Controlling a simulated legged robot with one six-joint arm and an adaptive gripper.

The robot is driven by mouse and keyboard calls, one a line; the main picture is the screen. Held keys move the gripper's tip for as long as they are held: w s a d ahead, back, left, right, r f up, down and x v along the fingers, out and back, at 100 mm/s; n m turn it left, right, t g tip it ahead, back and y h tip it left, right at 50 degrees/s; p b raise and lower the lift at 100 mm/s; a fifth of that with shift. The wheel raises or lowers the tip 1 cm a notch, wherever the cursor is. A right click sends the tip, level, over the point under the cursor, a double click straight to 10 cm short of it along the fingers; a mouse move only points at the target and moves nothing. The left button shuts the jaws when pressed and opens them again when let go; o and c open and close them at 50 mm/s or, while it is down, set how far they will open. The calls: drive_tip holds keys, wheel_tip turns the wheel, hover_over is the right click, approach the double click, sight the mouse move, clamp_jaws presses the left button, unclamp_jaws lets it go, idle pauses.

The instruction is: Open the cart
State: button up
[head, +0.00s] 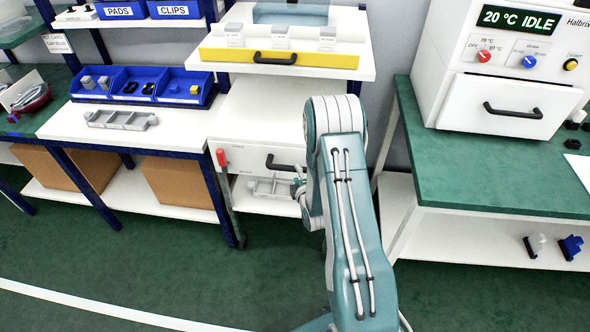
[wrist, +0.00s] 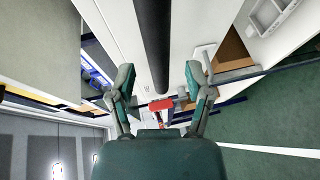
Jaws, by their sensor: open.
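The white cart (head: 245,156) stands in the middle of the head view. Its front has a dark bar handle (head: 284,163) and a red lever (head: 221,158) at the left edge. My gripper (wrist: 160,75) is open, with its two fingers apart and nothing held. In the wrist view the dark handle (wrist: 153,40) runs close in front of the fingers, and a red part (wrist: 160,104), likely the lever, shows between them. I cannot tell whether a finger touches the handle. In the head view my arm hides part of the cart front and most of the gripper.
A yellow-fronted drawer (head: 275,57) sits above the cart. At left a white bench holds blue bins (head: 141,86) and a grey tray (head: 121,118). At right a green-topped bench (head: 480,160) carries a white oven (head: 508,75). Green floor (head: 130,265) lies open in front.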

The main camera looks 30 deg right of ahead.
drive_tip(key=shift+x, duration=1.55)
clamp_jaws()
drive_tip(key=shift+s+a, duration=0.1)
